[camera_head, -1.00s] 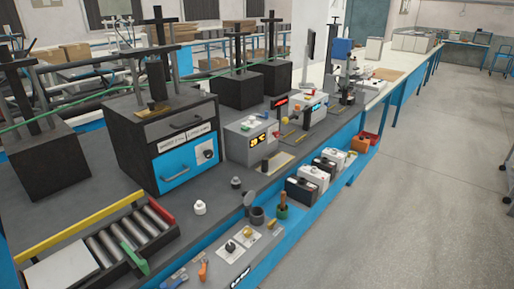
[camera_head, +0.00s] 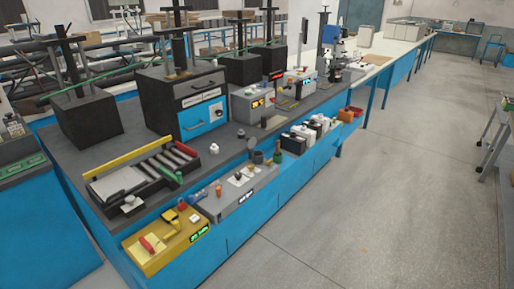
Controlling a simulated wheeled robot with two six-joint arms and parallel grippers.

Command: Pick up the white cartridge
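I cannot tell for sure which thing is the white cartridge. A small white capped piece (camera_head: 214,149) stands upright on the dark bench top, right of the roller tray. Another small whitish piece (camera_head: 131,204) sits at the front edge of the roller tray (camera_head: 100,190). Several white boxes with dark parts (camera_head: 302,132) stand in a row along the front edge of the bench. Neither of my grippers is in view.
A long blue bench (camera_head: 200,255) runs diagonally away. A yellow device (camera_head: 165,240) and a grey panel (camera_head: 240,190) line its front edge. A black-and-blue oven (camera_head: 185,100) and black presses (camera_head: 88,120) stand behind. The floor (camera_head: 370,210) at right is clear.

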